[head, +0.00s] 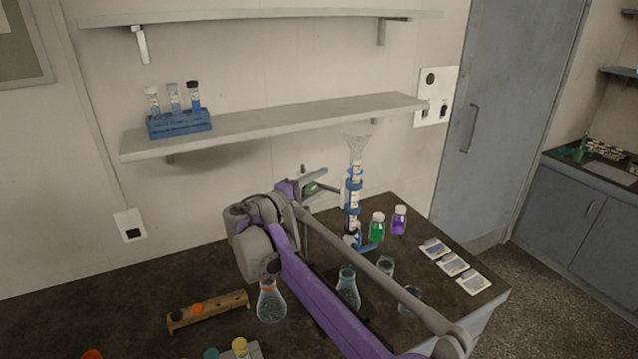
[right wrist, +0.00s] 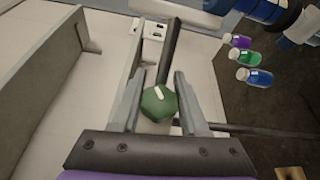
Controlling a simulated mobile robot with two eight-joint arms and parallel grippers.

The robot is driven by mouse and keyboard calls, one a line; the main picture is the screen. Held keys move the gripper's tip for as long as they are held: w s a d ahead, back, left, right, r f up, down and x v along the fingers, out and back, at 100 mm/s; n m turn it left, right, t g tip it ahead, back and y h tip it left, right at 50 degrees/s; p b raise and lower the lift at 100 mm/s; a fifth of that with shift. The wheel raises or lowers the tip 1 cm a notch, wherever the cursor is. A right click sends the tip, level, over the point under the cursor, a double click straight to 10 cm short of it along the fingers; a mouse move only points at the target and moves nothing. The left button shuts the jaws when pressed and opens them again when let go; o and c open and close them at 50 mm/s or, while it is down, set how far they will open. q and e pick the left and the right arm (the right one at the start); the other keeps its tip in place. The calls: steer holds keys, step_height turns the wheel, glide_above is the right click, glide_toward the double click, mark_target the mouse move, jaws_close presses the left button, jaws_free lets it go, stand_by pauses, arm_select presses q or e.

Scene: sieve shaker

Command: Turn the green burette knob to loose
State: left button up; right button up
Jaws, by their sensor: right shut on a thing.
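The green burette knob (right wrist: 158,104) shows in the right wrist view, faceted with a white mark on top, between the two fingers of my right gripper (right wrist: 160,90). The fingers are shut on it. In the head view my right gripper (head: 318,186) is left of the burette, with a bit of green between its fingers. The burette (head: 354,172) is a clear upright tube with blue clamps and a glass funnel on top. A dark rod runs away from the knob in the wrist view. My left gripper is not in view.
Right of the burette stand a green bottle (head: 377,226) and a purple bottle (head: 399,220). Flasks (head: 271,303) and beakers stand on the dark bench near my right arm. A shelf (head: 270,128) with a blue tube rack (head: 180,124) is above. Labelled packets (head: 453,264) lie at right.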

jaws_close()
steer(key=shift+r+n+t+h, duration=0.35)
steer(key=shift+n+t+h, duration=0.25)
steer(key=shift+t+h, duration=0.3)
steer(key=o, duration=0.9)
jaws_free()
steer(key=shift+s+a, duration=0.1)
steer(key=shift+a, duration=0.05)
arm_select(q)
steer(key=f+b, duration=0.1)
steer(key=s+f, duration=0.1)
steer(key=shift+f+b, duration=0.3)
steer(key=shift+b, duration=0.05)
arm_select(e)
steer(key=v, duration=1)
steer(key=shift+s+a+f, duration=0.1)
steer(key=shift+s+a, duration=0.05)
steer(key=shift+s, duration=0.1)
